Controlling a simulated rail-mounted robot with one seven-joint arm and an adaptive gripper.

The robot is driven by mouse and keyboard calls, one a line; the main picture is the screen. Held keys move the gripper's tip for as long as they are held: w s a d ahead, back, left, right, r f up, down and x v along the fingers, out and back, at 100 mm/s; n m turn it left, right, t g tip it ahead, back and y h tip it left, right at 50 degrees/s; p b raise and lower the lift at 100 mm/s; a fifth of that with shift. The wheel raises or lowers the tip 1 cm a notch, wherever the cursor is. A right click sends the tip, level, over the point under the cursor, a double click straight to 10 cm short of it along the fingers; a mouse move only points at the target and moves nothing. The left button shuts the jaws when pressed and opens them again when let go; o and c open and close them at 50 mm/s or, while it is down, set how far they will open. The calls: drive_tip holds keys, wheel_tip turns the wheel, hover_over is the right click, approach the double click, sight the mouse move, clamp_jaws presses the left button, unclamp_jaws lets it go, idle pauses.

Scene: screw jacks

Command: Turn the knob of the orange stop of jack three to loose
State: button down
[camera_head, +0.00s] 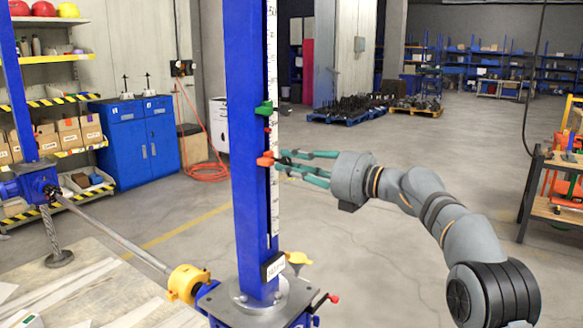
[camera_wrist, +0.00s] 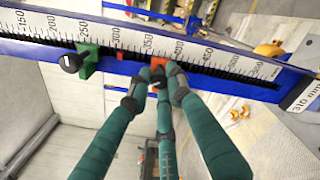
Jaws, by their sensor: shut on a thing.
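The orange stop (camera_head: 265,160) sits on the scale side of the tall blue jack column (camera_head: 246,200), below the green stop (camera_head: 264,108). My gripper (camera_head: 281,162) reaches in from the right with its teal fingers at the orange stop. In the wrist view the orange stop (camera_wrist: 158,63) is behind the fingertips, near the 350 mark of the scale (camera_wrist: 205,54). The fingertips (camera_wrist: 158,83) are shut on the orange stop's knob, which they mostly hide. I cannot tell how far the knob is turned. The jack's number is not readable.
The green stop's black knob (camera_wrist: 70,63) stands out beside my fingers in the wrist view. A small red pointer (camera_head: 267,130) lies between the stops. A yellow coupling (camera_head: 187,283) and shaft (camera_head: 120,238) lie low left.

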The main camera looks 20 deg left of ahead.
drive_tip(key=shift+f, duration=0.25)
idle(0.3)
drive_tip(key=c, duration=2)
unclamp_jaws()
drive_tip(key=o, duration=0.4)
drive_tip(key=shift+r, duration=0.15)
drive_tip(key=v, duration=1.2)
drive_tip(key=shift+a, duration=0.1)
